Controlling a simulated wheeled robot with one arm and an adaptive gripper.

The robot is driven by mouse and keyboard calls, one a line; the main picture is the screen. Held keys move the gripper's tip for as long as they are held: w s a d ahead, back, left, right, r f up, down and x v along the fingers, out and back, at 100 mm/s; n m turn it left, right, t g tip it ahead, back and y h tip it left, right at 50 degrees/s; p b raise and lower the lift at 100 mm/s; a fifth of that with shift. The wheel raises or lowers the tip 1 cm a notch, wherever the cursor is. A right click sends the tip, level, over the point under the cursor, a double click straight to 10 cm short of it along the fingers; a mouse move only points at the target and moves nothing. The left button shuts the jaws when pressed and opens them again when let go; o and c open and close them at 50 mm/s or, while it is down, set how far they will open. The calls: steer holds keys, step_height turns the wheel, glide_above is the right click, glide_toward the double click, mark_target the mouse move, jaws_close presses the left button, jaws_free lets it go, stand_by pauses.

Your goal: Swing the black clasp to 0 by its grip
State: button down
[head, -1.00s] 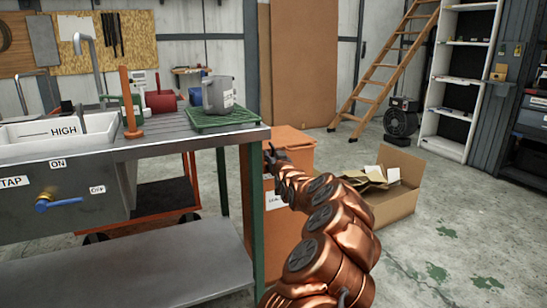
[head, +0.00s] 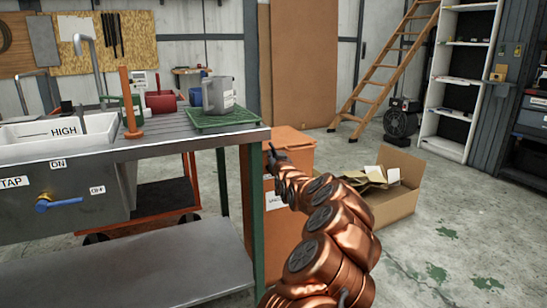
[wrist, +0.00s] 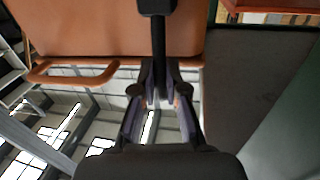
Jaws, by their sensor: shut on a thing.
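The black clasp (wrist: 158,45) shows in the wrist view as a dark bar with a square block at its top end, lying over the face of an orange bin (wrist: 110,28). My gripper (wrist: 158,98) is closed around the lower end of this bar, its grip. In the head view my gripper (head: 272,156) is at the upper left of the orange bin (head: 293,142), beside the workbench corner. The clasp cannot be made out there. Any mark for 0 is not visible.
An orange handle (wrist: 75,73) sticks out from the bin in the wrist view. The metal workbench (head: 190,140) stands close on the left. An open cardboard box (head: 400,200) with papers lies right of the bin.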

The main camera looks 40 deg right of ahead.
steer(key=shift+r, duration=0.1)
steer(key=p, duration=0.2)
steer(key=shift+w+d+r+g+p, duration=0.15)
steer(key=shift+r+g+p, duration=0.15)
steer(key=shift+r+g, duration=0.1)
steer(key=shift+w+f+g+y+p, duration=0.2)
steer(key=shift+g+y+p, duration=0.15)
steer(key=shift+p, duration=0.55)
steer(key=shift+f, duration=0.1)
steer(key=c, duration=1.2)
jaws_free()
